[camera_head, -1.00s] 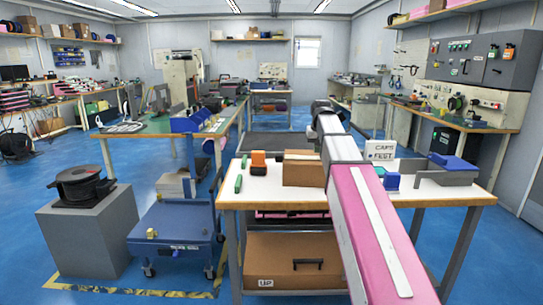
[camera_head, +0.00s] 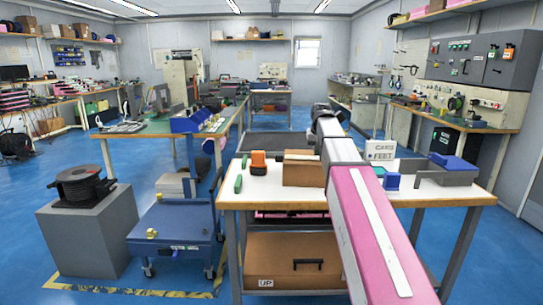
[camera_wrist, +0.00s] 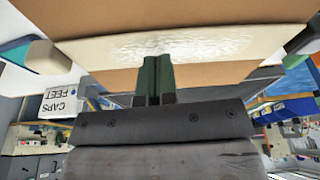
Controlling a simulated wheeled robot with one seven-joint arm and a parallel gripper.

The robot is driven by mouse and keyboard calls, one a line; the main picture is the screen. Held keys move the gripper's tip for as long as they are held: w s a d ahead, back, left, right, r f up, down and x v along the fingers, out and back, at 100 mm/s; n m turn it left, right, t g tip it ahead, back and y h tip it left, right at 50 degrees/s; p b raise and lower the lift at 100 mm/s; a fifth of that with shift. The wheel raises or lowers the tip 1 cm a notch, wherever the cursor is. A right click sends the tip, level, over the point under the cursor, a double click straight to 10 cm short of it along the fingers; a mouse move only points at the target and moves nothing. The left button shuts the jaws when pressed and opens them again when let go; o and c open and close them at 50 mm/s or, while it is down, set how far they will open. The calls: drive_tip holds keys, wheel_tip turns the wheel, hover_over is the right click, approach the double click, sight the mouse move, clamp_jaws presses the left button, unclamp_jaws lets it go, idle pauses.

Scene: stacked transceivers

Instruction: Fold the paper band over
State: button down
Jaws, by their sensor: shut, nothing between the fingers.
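A brown cardboard box (camera_head: 303,174) stands on the white-topped workbench, just left of my arm in the head view. A pale strip that looks like the paper band (camera_head: 299,157) lies across its top. In the wrist view the pale, shiny band (camera_wrist: 205,42) runs across the brown box (camera_wrist: 110,75) from side to side. My gripper (camera_wrist: 157,60) has dark green fingers, closed together and empty. Their tips overlap the band's near edge in the picture; I cannot tell whether they touch it. In the head view my arm hides the gripper.
On the bench (camera_head: 455,195), an orange item (camera_head: 258,162) and a green item (camera_head: 239,184) lie left of the box. A "CAPS FEET" sign (camera_head: 380,151), a small blue block (camera_head: 392,181) and a grey-and-blue unit (camera_head: 450,172) stand to the right.

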drive_tip(key=shift+w+v, duration=0.25)
drive_tip(key=shift+v, duration=0.7)
drive_tip(key=shift+w+v, duration=0.2)
drive_tip(key=shift+v, duration=0.8)
drive_tip(key=shift+w+v, duration=0.25)
drive_tip(key=shift+v, duration=0.7)
drive_tip(key=shift+r, duration=0.2)
